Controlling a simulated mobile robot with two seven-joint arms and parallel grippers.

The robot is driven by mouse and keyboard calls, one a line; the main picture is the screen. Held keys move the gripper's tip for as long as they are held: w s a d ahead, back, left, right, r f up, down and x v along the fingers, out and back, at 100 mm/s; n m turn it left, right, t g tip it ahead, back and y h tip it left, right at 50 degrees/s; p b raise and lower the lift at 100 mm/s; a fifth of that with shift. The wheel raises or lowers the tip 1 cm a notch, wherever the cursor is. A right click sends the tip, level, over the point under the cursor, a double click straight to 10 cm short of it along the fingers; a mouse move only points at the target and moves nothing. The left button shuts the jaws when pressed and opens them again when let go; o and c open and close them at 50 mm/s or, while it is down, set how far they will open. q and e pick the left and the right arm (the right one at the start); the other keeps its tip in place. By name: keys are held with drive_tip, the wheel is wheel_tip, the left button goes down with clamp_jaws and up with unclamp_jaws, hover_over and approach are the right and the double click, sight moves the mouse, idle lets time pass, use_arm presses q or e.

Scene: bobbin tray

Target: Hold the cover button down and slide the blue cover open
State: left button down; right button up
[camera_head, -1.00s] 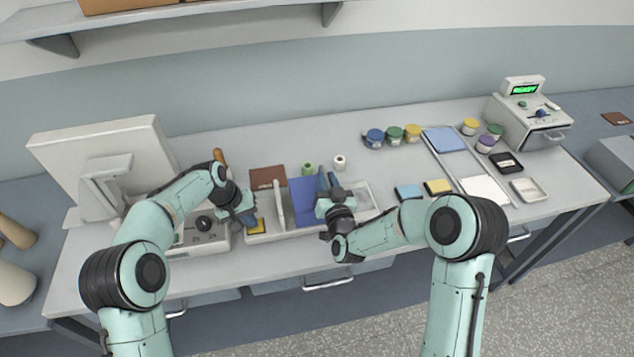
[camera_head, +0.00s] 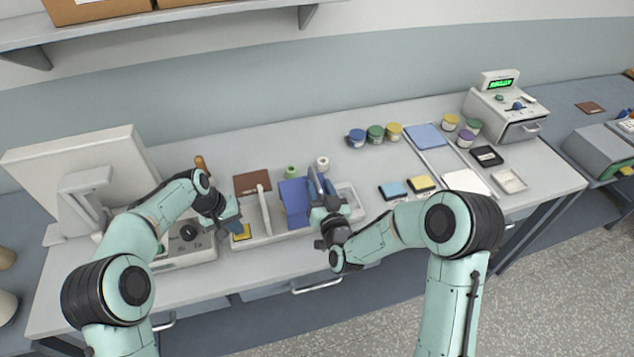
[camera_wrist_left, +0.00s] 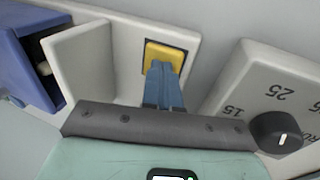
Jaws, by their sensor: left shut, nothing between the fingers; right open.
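The blue cover (camera_head: 294,203) lies on the long pale tray (camera_head: 272,238), right of an upright pale divider (camera_head: 264,210). Its blue side also shows at the left of the left wrist view (camera_wrist_left: 22,65). The yellow cover button (camera_head: 241,234) is at the tray's left end, in a dark frame. My left gripper (camera_head: 236,222) is shut and empty. In the left wrist view its blue fingertips (camera_wrist_left: 161,68) overlap the button's (camera_wrist_left: 166,54) near part; pressing depth cannot be told. My right gripper (camera_head: 318,184) is open at the cover's right edge; contact is unclear.
A grey box with a black dial (camera_head: 189,232) stands left of the tray. A monitor (camera_head: 82,185) is behind it. A green spool (camera_head: 291,172) and a white spool (camera_head: 322,163) stand behind the tray. Lidded jars (camera_head: 375,134) and pads (camera_head: 393,190) are to the right.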

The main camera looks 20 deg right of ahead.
drive_tip(key=s, duration=0.5)
idle(0.3)
use_arm(q)
drive_tip(key=shift+r, duration=0.95)
drive_tip(key=shift+r, duration=0.15)
drive_tip(key=shift+r, duration=0.75)
drive_tip(key=shift+r, duration=0.9)
drive_tip(key=shift+r, duration=0.1)
